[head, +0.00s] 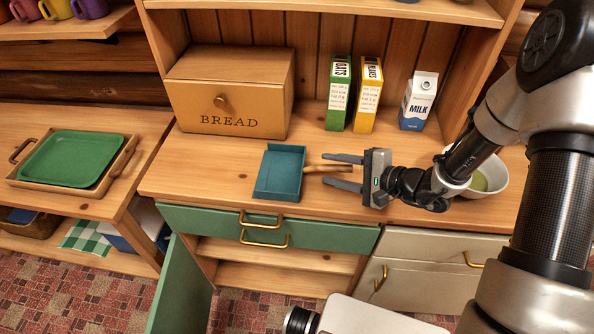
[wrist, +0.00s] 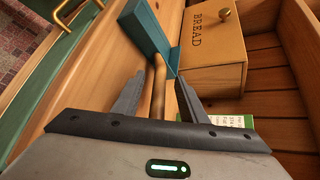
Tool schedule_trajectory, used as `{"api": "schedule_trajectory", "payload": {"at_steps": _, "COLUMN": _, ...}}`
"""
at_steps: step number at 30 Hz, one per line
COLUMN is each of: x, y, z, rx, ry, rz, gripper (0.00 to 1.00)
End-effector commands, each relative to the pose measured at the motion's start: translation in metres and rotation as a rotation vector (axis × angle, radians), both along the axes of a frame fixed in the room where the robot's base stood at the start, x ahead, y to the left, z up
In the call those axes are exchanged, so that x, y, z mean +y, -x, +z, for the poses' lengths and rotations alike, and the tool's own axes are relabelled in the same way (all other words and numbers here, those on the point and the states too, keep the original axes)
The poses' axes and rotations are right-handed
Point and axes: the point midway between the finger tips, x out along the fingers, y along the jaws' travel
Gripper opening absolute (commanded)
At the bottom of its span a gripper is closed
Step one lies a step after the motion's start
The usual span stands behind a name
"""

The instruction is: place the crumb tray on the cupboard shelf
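The crumb tray (head: 279,174) is a teal pan with a wooden handle, lying on the wooden counter in front of the bread box. Its handle points right, towards my gripper (head: 343,172). My gripper is open, with one finger on each side of the handle. In the wrist view the handle (wrist: 157,85) runs between the spread fingertips (wrist: 158,92), with gaps on both sides. The teal pan (wrist: 148,30) lies beyond them. Below the counter, the cupboard shelf (head: 275,254) shows in an open section, and the green door (head: 181,295) hangs open at its left.
A bread box (head: 230,95), a green oats box (head: 339,93), a yellow box (head: 367,95) and a milk carton (head: 418,102) stand at the back. A bowl (head: 492,178) is at the right. A green tray (head: 73,158) lies on the left table. The visible shelf area looks empty.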

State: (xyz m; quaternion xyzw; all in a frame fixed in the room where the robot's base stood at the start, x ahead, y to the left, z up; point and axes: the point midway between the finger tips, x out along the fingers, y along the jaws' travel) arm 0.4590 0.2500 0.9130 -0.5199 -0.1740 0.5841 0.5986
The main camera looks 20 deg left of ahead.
Motion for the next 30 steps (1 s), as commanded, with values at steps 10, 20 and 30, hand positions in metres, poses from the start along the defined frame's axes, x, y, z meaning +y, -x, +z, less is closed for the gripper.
{"api": "schedule_trajectory", "payload": {"at_steps": 10, "x": 0.001, "y": 0.000, "z": 0.000, "rx": 0.000, "ry": 0.000, "rz": 0.000, "gripper": 0.17}}
{"api": "schedule_trajectory", "payload": {"at_steps": 20, "x": 0.001, "y": 0.000, "z": 0.000, "rx": -0.001, "ry": -0.001, "rz": 0.000, "gripper": 0.00}}
{"api": "schedule_trajectory", "payload": {"at_steps": 30, "x": 0.000, "y": -0.001, "z": 0.032, "rx": -0.007, "ry": -0.001, "rz": 0.000, "gripper": 0.00}}
